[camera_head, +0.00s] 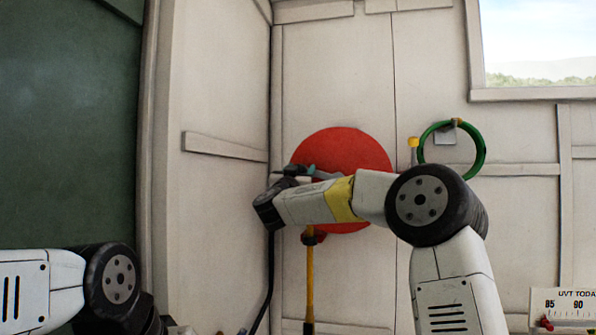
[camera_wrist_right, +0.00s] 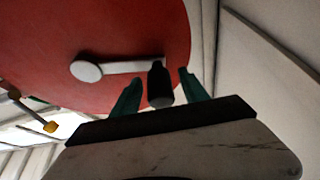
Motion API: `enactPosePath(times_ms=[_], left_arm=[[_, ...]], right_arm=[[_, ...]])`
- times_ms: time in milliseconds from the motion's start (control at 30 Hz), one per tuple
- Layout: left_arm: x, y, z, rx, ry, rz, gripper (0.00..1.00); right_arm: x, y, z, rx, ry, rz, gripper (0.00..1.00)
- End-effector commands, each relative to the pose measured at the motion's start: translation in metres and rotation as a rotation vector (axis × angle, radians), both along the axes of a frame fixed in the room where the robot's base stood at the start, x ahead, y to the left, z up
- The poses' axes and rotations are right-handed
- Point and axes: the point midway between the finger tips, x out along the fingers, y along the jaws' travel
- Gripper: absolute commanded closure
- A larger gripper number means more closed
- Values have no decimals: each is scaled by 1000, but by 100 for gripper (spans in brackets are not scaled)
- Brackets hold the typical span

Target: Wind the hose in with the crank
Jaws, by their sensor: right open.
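A round red reel (camera_head: 345,150) is on the pale wall, partly hidden by my right arm; it fills the upper left of the wrist view (camera_wrist_right: 50,30). A white crank arm (camera_wrist_right: 125,67) runs from a round white hub (camera_wrist_right: 86,71) to a black handle (camera_wrist_right: 160,85). My right gripper (camera_wrist_right: 161,76) is open, with its green fingers on either side of the handle; I cannot tell if either touches it. A black hose (camera_head: 270,275) hangs below my right wrist. My left arm shows at the lower left, but its gripper does not.
A green coil (camera_head: 482,150) hangs on a wall hook right of the reel. A yellow-orange pole (camera_head: 310,275) stands below the reel. A gauge board (camera_head: 565,302) is at the lower right. A dark green panel (camera_head: 65,120) fills the left side.

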Motion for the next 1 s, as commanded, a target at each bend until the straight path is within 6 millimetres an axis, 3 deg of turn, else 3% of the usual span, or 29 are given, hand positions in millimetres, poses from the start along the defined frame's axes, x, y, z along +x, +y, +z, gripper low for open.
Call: enactPosePath(times_ms=[333,600,1000], left_arm=[[0,0,0,0,0,0,64],[0,0,0,0,0,0,64],[0,0,0,0,0,0,64]], right_arm=[[6,-2,2,0,1,0,48],[6,-2,2,2,1,0,99],[5,-2,2,1,0,-1,100]])
